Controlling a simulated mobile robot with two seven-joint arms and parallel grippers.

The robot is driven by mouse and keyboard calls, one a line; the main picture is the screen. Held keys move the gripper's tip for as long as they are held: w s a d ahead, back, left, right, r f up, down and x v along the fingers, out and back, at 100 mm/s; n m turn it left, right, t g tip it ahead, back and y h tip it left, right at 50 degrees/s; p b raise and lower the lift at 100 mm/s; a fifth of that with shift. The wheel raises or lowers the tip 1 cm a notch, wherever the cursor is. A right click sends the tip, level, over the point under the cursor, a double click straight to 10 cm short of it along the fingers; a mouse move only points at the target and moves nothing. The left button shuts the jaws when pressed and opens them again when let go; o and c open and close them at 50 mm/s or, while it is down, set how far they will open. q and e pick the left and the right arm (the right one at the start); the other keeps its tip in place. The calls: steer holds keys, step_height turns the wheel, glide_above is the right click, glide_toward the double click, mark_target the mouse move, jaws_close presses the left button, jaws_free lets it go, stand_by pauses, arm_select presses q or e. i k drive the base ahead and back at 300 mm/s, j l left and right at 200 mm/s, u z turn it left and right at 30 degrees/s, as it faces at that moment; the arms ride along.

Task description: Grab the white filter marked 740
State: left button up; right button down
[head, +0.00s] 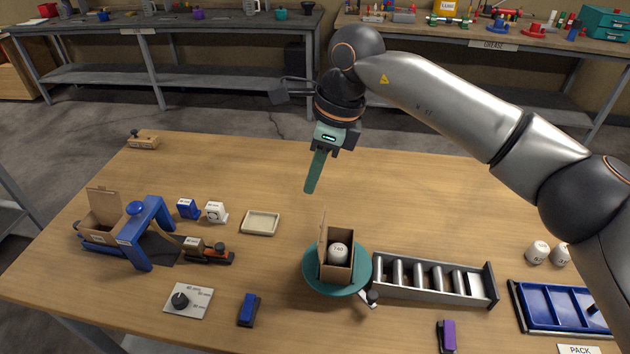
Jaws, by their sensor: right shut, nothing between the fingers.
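The white filter marked 740 (338,252) stands in a small open cardboard box (337,271). The box sits on a round teal turntable (311,280) near the middle of the table. Its flap stands up at the left. My right gripper (310,190) is above the table, up and to the left of the box, pointing down. Its teal fingers are shut together with nothing between them. The gripper is apart from the box and the filter. My left gripper is not in view.
A roller rack (436,279) adjoins the turntable's right side. Two white filters (538,252) stand farther right, behind a blue tray (560,310). A blue frame (150,225) with another cardboard box (103,218) stands left. A shallow tray (260,223) lies left of the turntable. The table's back middle is clear.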

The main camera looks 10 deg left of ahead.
mark_target(337, 253)
steer(key=k, duration=1)
